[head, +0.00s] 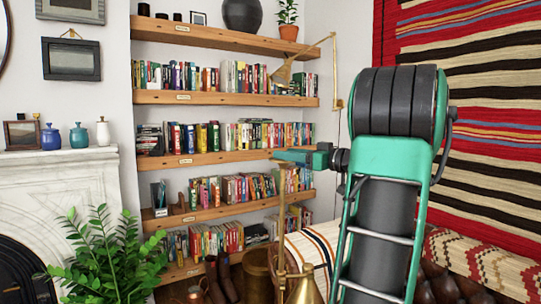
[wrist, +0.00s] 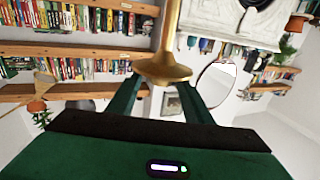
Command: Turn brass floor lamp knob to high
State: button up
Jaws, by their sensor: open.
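The brass floor lamp shows in the head view as a thin upright pole (head: 282,215), with a brass cone-shaped part (head: 305,288) at the bottom edge. My gripper (head: 283,156) reaches left at the top of the pole, in front of the bookshelves. In the wrist view, a brass stem with a flared disc (wrist: 164,70) appears between and just beyond the fingertips of my gripper (wrist: 160,85). The fingers are apart and hold nothing. I cannot tell whether they touch the brass. No separate knob or its setting can be made out.
A brass wall lamp (head: 283,74) juts out above my gripper. Wooden shelves of books (head: 215,158) stand behind. A leafy plant (head: 108,255) is at lower left beside the marble fireplace (head: 60,185). A sofa with a striped throw (head: 312,242) lies below right.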

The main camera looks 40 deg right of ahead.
jog(key=shift+w+a+r, duration=0.1)
jog(key=shift+w+a, duration=0.15)
jog(key=shift+w, duration=0.2)
jog(key=shift+w+a, duration=0.15)
jog(key=shift+w, duration=2.55)
jog(key=c, duration=1.1)
